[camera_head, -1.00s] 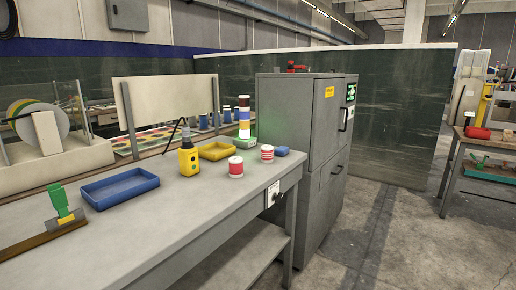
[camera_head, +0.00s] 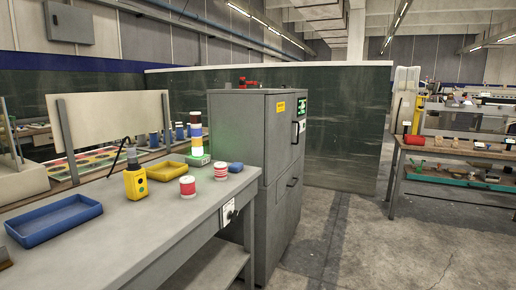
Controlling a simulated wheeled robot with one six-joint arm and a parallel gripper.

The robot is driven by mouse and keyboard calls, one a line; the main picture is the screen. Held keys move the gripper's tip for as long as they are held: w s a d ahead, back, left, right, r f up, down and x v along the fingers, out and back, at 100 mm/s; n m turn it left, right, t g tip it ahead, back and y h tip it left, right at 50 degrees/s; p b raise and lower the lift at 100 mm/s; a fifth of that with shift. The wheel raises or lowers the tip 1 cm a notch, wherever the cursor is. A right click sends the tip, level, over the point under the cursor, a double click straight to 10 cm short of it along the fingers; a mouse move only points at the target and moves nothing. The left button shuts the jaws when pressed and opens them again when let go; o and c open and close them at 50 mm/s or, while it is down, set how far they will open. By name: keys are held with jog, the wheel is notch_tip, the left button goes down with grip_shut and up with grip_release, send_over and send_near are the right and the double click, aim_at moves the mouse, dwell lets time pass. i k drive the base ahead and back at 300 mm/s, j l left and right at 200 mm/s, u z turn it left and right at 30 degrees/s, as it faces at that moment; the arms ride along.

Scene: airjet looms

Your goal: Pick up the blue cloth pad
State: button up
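A small blue object (camera_head: 236,168) lies on the grey workbench (camera_head: 150,220), near its far right end beside the grey cabinet. It may be the blue cloth pad, but it is too small to make out as cloth. A larger blue tray (camera_head: 54,220) sits at the left of the same bench and looks empty. My gripper is not in view, so its state does not show.
The grey cabinet (camera_head: 250,140) borders the bench. Open floor (camera_head: 350,240) lies right, before another workbench (camera_head: 450,148).

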aim_at(235, 167)
jog(key=i+z, duration=0.15)
jog(key=i, duration=0.95)
jog(key=i+z, duration=0.2)
jog(key=i, duration=0.9)
